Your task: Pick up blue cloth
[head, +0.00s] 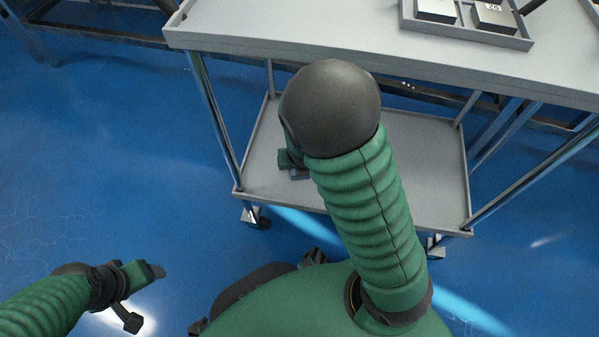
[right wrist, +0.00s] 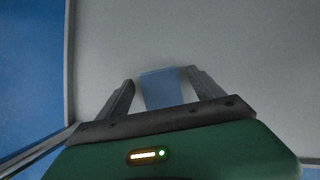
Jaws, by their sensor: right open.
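The blue cloth (right wrist: 162,90) shows in the right wrist view as a small, flat, blue rectangle on a pale grey surface. My right gripper (right wrist: 160,82) is open, with one finger on each side of the cloth; I cannot tell whether the fingers touch it. In the head view my right gripper (head: 300,174) is low over the cart's lower shelf, mostly hidden behind my own arm, and I cannot make out the cloth there. My left gripper (head: 158,271) hangs over the floor at the lower left, away from the cart; its finger opening is unclear.
The cart's lower shelf (head: 425,160) has a raised rim and is otherwise bare where visible. The upper top (head: 330,30) overhangs it and carries a grey tray (head: 465,32) with metal blocks. Metal legs (head: 215,120) stand at the corners. Blue floor lies around.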

